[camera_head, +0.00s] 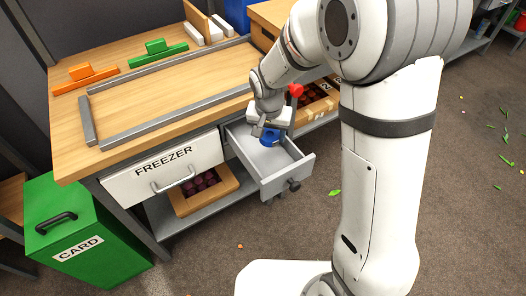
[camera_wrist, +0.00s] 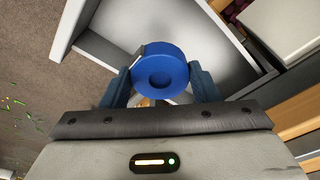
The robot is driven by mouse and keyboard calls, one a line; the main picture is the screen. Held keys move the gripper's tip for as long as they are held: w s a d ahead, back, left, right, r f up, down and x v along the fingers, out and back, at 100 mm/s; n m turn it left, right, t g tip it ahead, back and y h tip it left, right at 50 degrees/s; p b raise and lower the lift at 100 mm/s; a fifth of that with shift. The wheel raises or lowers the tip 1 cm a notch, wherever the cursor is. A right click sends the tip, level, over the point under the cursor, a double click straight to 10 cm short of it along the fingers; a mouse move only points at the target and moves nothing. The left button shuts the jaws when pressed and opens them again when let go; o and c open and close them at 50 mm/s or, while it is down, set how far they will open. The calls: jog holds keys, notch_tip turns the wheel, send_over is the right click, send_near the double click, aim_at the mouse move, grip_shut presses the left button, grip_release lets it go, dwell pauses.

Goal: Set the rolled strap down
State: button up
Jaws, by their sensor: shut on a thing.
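The rolled strap is a blue roll (camera_wrist: 160,72) with a round hollow in its middle. My gripper (camera_wrist: 162,84) is shut on it, one finger on each side. In the head view the blue roll (camera_head: 270,136) shows under my gripper (camera_head: 268,127), over the open grey drawer (camera_head: 300,178). The drawer is pulled out from the workbench to the right of the FREEZER drawer front. Its floor looks bare around the roll. I cannot tell whether the roll touches the drawer floor.
The workbench top (camera_head: 150,75) carries grey rails, an orange block (camera_head: 80,72) and a green block (camera_head: 157,46). The closed FREEZER drawer (camera_head: 165,172) is left of the open one. A green CARD bin (camera_head: 75,225) stands at the left. Crates sit on the lower shelf.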

aim_at(269, 159)
notch_tip(269, 159, down, 9)
jog(key=shift+f+b, duration=0.15)
jog(key=shift+b, duration=0.15)
jog(key=shift+f, duration=0.2)
jog(key=o, duration=1)
jog(key=shift+r, duration=0.1)
